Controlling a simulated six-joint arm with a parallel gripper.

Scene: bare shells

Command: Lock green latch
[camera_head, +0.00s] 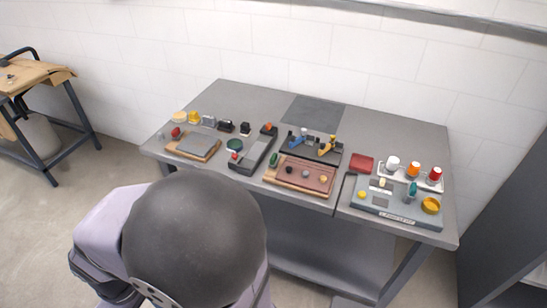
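I cannot pick out the green latch for certain. A small green piece (273,159) stands at the left end of the wooden tray with the reddish-brown panel (318,174), in the middle of the table. A teal upright piece (411,190) stands on the grey board (378,206) at the right. A dark green round piece (235,145) sits near the dark tray left of the middle. All are too small to tell whether any is locked. My gripper is not in view; a large dark rounded part and pale links, seemingly my arm, fill the lower left foreground.
The grey metal table (255,101) stands against a white block wall. A black fixture (318,152) with blue and yellow levers sits behind the wooden tray. A white rack (424,181) holds white, orange and red knobs. The back left tabletop is clear.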

